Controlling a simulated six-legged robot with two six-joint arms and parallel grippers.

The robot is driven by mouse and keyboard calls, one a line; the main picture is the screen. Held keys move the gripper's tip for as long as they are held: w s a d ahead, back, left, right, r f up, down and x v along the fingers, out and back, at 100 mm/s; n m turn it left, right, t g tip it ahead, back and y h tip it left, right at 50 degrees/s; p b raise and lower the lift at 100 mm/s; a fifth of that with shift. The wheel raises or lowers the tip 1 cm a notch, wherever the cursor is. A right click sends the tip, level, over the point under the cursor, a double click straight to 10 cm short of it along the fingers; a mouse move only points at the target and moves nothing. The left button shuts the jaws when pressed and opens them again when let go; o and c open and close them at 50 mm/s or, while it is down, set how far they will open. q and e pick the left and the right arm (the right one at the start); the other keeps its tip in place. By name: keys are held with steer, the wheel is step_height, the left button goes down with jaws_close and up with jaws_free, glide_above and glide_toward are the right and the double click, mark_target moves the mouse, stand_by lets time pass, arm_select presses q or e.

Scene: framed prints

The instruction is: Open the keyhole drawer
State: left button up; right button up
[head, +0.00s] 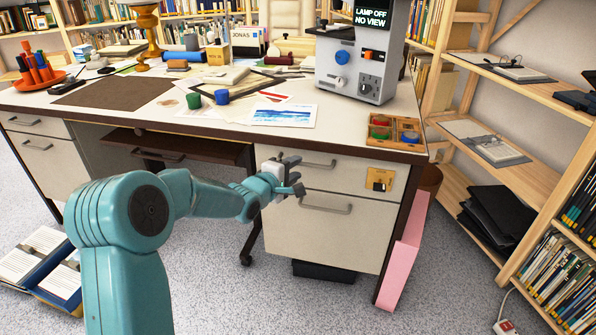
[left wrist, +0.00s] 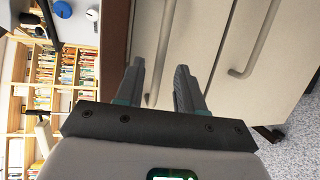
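The keyhole drawer (head: 345,177) is the shut upper drawer at the desk's right side, with a brass lock plate (head: 379,179) on its front. Its grey bar handle (head: 320,164) shows left of the plate. My left gripper (head: 292,173) is at the handle's left end, in front of the drawer. In the left wrist view, the gripper (left wrist: 160,78) has its fingers apart, and the handle (left wrist: 164,45) lies between them in the picture. I cannot tell whether they touch it. The lock plate is out of the left wrist view. My right gripper is not in view.
A lower drawer (head: 325,235) with its own handle (head: 326,207) sits just below. The desk top (head: 330,140) holds papers, a tray of coloured discs (head: 393,133) and a grey device (head: 358,60). Wooden shelves (head: 520,110) stand right.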

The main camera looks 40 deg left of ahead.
arm_select(q)
steer(key=x, duration=0.2)
steer(key=shift+w, duration=0.3)
jaws_close()
steer(key=shift+s, duration=0.1)
